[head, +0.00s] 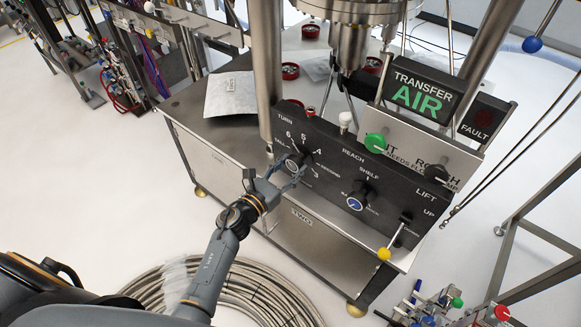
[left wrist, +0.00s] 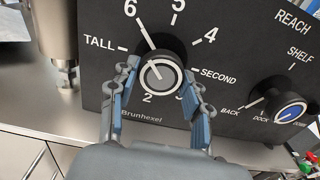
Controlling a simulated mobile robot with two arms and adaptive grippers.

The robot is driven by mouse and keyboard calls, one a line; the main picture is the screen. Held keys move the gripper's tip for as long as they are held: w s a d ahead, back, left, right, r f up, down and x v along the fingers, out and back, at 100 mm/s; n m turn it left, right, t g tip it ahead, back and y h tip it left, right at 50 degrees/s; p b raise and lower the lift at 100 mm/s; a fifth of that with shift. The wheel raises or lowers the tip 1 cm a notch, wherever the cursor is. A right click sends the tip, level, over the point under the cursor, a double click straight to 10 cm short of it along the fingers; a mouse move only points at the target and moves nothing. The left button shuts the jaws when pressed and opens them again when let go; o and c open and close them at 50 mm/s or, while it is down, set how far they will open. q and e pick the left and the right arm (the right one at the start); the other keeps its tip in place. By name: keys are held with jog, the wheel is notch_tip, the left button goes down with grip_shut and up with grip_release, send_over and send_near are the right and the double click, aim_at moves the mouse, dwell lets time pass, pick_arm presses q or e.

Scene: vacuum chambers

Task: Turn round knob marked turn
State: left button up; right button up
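The round knob under the TURN label (head: 293,163) is on the black front panel, in a dial marked with numbers, TALL and SECOND. My right gripper is out of view.
To the right on the panel are a blue-faced REACH/SHELF knob (head: 357,201) and a yellow-tipped LIFT lever (head: 384,253). A green button (head: 375,143) and a TRANSFER AIR sign (head: 418,93) are above. A coiled hose (head: 255,290) lies on the floor below my arm.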

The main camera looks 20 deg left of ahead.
pick_arm(q)
jog(key=shift+c, duration=0.3)
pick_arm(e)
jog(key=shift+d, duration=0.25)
